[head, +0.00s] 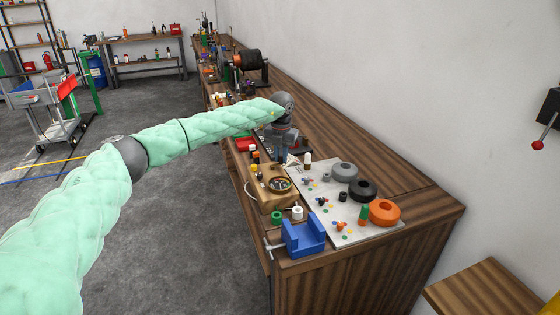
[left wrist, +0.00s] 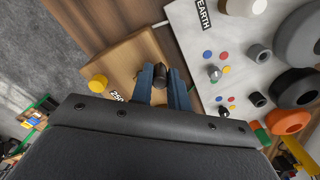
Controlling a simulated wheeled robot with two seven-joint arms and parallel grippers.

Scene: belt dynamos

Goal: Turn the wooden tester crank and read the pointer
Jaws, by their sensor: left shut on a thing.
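The dial's pointer is too small to read. The tester also shows in the left wrist view (left wrist: 122,60), with a yellow knob (left wrist: 98,82) and a partly hidden "250" label. My left gripper (head: 284,160) reaches down at the tester's far end. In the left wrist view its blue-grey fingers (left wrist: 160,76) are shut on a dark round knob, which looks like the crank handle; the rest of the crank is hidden. My right gripper is out of view.
A pale board (head: 330,205) with grey, black and orange rings (head: 384,212) lies right of the tester. A blue vise (head: 303,236) stands at the bench's near end. Small green and white spools sit between vise and tester. Cluttered gear fills the bench beyond.

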